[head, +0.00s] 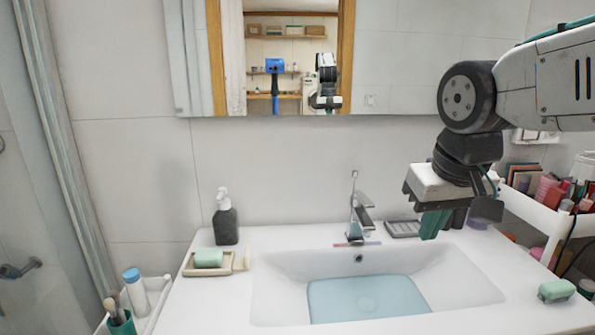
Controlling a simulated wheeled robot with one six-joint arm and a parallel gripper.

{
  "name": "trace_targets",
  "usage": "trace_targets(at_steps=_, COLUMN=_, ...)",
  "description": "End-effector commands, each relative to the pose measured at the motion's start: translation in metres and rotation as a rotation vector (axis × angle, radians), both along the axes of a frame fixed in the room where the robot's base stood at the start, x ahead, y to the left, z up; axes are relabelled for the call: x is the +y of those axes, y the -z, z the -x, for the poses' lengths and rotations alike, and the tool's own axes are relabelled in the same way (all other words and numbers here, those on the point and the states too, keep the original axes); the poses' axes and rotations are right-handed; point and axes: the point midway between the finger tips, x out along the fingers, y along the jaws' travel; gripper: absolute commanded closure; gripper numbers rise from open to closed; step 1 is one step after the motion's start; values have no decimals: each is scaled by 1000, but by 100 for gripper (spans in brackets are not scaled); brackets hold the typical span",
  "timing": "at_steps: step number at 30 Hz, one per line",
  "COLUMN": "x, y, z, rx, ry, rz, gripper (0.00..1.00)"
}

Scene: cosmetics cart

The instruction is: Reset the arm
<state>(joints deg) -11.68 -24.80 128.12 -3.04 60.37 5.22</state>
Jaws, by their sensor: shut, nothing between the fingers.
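My arm (545,80) reaches in from the upper right of the head view. My gripper (435,224) hangs from it, pointing down, over the right back part of the washbasin, to the right of the faucet (358,210). Its teal fingertips are together, with nothing held between them. The gripper's white body and dark bracket hide part of the wall and counter behind. How far the fingertips are above the counter is hard to tell.
The basin (270,290) holds bluish water. A dark soap dispenser (225,222) and green soap (208,258) on a dish stand left. Another green soap (556,290) lies right. A white cart (530,212) full of cosmetics stands at the right. A mirror (420,60) hangs behind.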

Motion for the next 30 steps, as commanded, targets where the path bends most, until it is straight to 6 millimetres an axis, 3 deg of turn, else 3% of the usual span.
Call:
trace_targets(at_steps=5, x=-19, y=25, z=47, rx=86, ry=7, rz=11, gripper=100)
trace_targets(at_steps=12, x=-48, y=64, z=126, rx=194, ry=60, rz=3, gripper=100)
trace_targets(at_steps=15, x=-56, y=75, z=148, rx=202, ry=96, rz=-5, gripper=100)
trace_targets(at_steps=30, x=-61, y=73, z=154, rx=174, ry=133, rz=-12, gripper=100)
